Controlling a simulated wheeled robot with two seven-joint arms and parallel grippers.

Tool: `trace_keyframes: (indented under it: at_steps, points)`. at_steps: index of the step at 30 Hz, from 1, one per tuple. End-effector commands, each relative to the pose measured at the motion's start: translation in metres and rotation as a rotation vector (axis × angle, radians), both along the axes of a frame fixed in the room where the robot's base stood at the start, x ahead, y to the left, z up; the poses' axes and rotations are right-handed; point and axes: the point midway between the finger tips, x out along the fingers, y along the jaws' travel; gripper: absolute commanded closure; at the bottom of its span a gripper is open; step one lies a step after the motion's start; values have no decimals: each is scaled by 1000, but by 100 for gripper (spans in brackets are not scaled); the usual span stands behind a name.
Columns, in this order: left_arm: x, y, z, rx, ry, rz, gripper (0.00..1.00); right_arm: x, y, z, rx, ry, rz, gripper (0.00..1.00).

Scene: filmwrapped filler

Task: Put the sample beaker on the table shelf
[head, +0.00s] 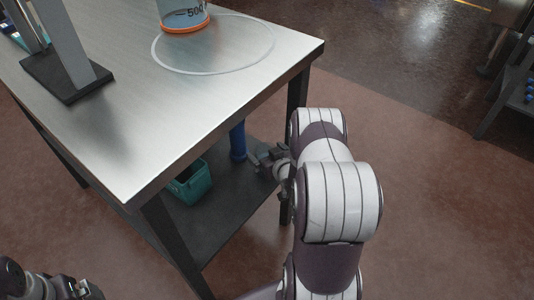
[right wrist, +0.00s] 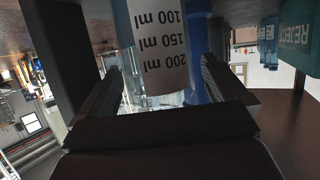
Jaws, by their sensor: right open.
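A clear beaker with 100, 150 and 200 ml marks (right wrist: 160,45) stands between the fingers of my right gripper (right wrist: 162,68) in the right wrist view, which is upside down. My right gripper (head: 262,158) is open around it, with a gap visible beside each finger. In the head view this gripper is low beside the table, at the lower shelf (head: 228,212); the beaker cannot be made out there. My left gripper (head: 75,290) is at the bottom left corner, partly cut off; its jaws are unclear.
The metal table top (head: 150,120) bears an orange-rimmed vessel marked 500 (head: 183,15) by a white ring (head: 272,45), and a dark-based stand (head: 66,78). Below are a teal bin (head: 190,184), labelled REJECT in the wrist view (right wrist: 295,33), and a blue cylinder (head: 237,140). A table leg stands close by.

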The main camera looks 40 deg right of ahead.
Motion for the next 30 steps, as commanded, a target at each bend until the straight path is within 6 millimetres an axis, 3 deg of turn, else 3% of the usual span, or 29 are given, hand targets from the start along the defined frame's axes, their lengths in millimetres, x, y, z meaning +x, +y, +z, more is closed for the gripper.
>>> trace_keyframes:
  at_steps: [9, 15, 30]
  points:
    - [0, 0, 36, 0, 0, 0, 1, -68, 12, 34, 2, 2, -6, 1]
    - [0, 0, 46, 0, 0, 0, 1, -102, 19, 45, 1, 1, -4, 1]
    - [0, 0, 46, 0, 0, 0, 1, -109, 21, 46, 0, 0, 0, 1]
